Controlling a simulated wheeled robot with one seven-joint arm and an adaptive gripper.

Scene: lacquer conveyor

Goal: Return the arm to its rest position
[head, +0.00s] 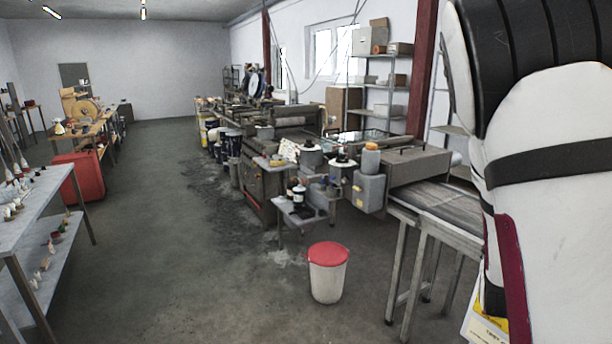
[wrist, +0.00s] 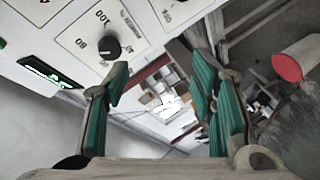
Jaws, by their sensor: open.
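My gripper (wrist: 162,95) shows in the wrist view with its two green-padded fingers spread apart and nothing between them. A white control panel (wrist: 75,40) with a black knob (wrist: 108,47), a printed scale and a green-lit display (wrist: 50,72) lies close beyond the left finger. I cannot tell whether the finger touches the panel. In the head view a large part of my white and black arm fills the right side, and my gripper is out of that view.
A white bin with a red lid (head: 327,272) stands on the floor, also in the wrist view (wrist: 297,60). The conveyor machine (head: 420,165) runs along the right. A grey shelf table (head: 40,225) and a red case (head: 80,177) stand left. The middle floor is clear.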

